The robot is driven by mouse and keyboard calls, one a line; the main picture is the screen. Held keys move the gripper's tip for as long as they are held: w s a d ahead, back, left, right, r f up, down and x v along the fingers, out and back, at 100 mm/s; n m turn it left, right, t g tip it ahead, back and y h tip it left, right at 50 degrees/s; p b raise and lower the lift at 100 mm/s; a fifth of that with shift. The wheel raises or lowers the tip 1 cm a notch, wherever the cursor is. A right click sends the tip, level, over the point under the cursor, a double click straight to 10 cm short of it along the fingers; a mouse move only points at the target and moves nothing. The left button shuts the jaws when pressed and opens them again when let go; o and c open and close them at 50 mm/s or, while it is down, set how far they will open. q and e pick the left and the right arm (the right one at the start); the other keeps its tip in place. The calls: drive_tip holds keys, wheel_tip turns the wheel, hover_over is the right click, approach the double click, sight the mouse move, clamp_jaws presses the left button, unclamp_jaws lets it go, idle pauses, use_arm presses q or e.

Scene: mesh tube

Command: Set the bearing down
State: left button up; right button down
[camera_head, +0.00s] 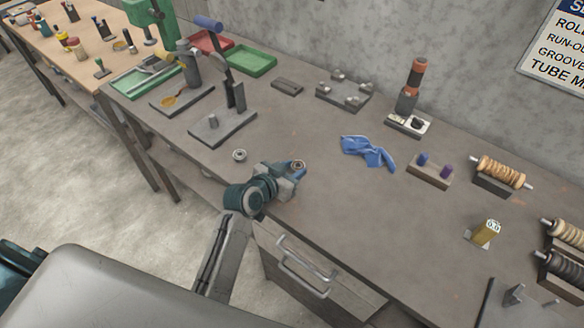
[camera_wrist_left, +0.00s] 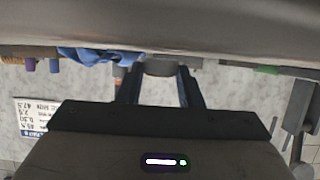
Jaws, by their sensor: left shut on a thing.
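My left gripper (camera_head: 296,170) reaches over the front edge of the grey workbench (camera_head: 320,220). It is shut on a small ring-shaped metal bearing (camera_head: 299,164). In the left wrist view the bearing (camera_wrist_left: 160,68) sits between the two dark fingertips (camera_wrist_left: 158,84), close to the bench surface. I cannot tell whether it touches the bench. A second small metal ring (camera_head: 239,155) lies on the bench to the left of the gripper. My right gripper is not in view.
A press with a blue handle (camera_head: 233,95) stands behind on the left. A blue cloth (camera_head: 368,153) lies behind on the right, near a block with purple pegs (camera_head: 430,170). A yellow display block (camera_head: 486,232) stands further right.

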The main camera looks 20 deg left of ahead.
use_arm(q)
drive_tip(key=shift+f, duration=0.35)
drive_tip(key=shift+f, duration=0.15)
drive_tip(key=o, duration=1.1)
drive_tip(key=shift+c, duration=0.2)
drive_tip(key=shift+r, duration=0.25)
drive_tip(key=b+v, duration=0.2)
drive_tip(key=v, duration=0.8)
drive_tip(key=shift+s+a, duration=0.1)
drive_tip(key=shift+s, duration=0.25)
drive_tip(key=shift+s+a+r, duration=0.2)
drive_tip(key=shift+s+r, duration=0.1)
drive_tip(key=shift+s, duration=0.25)
